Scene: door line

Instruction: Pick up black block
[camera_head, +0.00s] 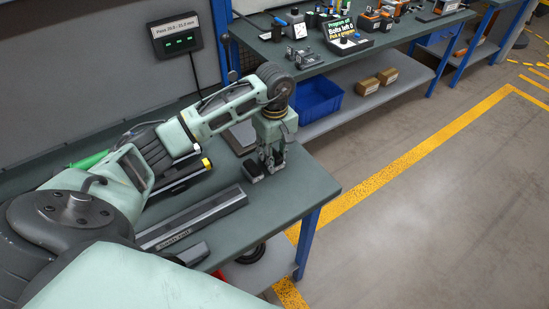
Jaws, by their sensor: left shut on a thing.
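The black block (252,170) is a small dark piece at the right end of the near workbench. My left gripper (269,165) points down over the bench and is shut on the black block, with its fingers at the block's right side. The fingers partly hide the block, and I cannot tell whether it still touches the bench top. My right gripper is not in view.
On the near bench (318,190) a long grey rail (195,218) lies in front of the gripper, with a short dark piece (193,253) beside it. Behind stands a second bench with devices, and a blue bin (317,99) and cardboard boxes (367,87) on its lower shelf.

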